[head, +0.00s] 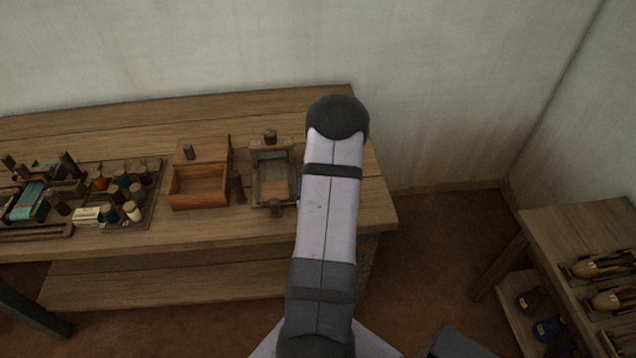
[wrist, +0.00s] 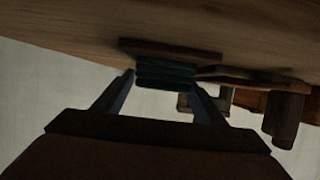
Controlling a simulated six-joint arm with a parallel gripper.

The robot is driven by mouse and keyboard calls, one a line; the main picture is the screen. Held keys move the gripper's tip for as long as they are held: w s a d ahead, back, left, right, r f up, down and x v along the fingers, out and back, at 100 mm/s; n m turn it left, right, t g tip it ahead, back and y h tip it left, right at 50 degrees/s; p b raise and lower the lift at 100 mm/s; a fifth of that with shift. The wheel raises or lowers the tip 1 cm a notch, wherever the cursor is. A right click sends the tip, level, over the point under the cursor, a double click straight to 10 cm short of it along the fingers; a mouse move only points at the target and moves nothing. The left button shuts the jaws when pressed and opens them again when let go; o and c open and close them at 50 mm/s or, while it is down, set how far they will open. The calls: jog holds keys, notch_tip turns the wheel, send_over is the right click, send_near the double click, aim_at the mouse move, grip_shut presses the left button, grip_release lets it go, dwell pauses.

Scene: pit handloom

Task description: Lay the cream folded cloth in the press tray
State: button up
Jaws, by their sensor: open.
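My gripper (wrist: 160,84) is open in the wrist view, which is tilted so that the tabletop is at the top. A dark teal layered stack (wrist: 165,73), like folded cloth, shows between the finger lines; I cannot tell whether they touch it. In the head view my arm hides the gripper. A wooden frame with upright posts, apparently the press tray (head: 256,182), stands just left of my arm. I cannot make out a cream folded cloth for certain; a small cream block (head: 88,215) lies at the front of the spool tray.
A wooden box (head: 200,199) with a raised lid stands left of the press. A tray (head: 152,205) of several thread spools and a small loom (head: 30,200) are further left. A side table (head: 575,222) with shuttles is at the right. The bench's back strip is clear.

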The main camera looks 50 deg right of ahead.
jog(key=v, duration=0.5)
jog(key=shift+s+f, duration=0.15)
jog(key=shift+o, duration=0.5)
jog(key=shift+s+a+p, duration=0.4)
jog(key=shift+a+p, duration=0.1)
jog(key=shift+p, duration=0.15)
jog(key=shift+w+d+r+b, duration=0.25)
jog(key=shift+w+d+b, duration=0.25)
jog(key=shift+w+b, duration=0.1)
jog(key=shift+w+d+r, duration=0.25)
jog(key=shift+w+r, duration=0.05)
jog(key=shift+w, duration=0.05)
jog(key=shift+x, duration=1.15)
jog(key=shift+d, duration=0.1)
jog(key=shift+p+x, duration=1.1)
jog(key=shift+x, duration=1.4)
jog(key=shift+s+f, duration=0.1)
jog(key=shift+c, duration=0.6)
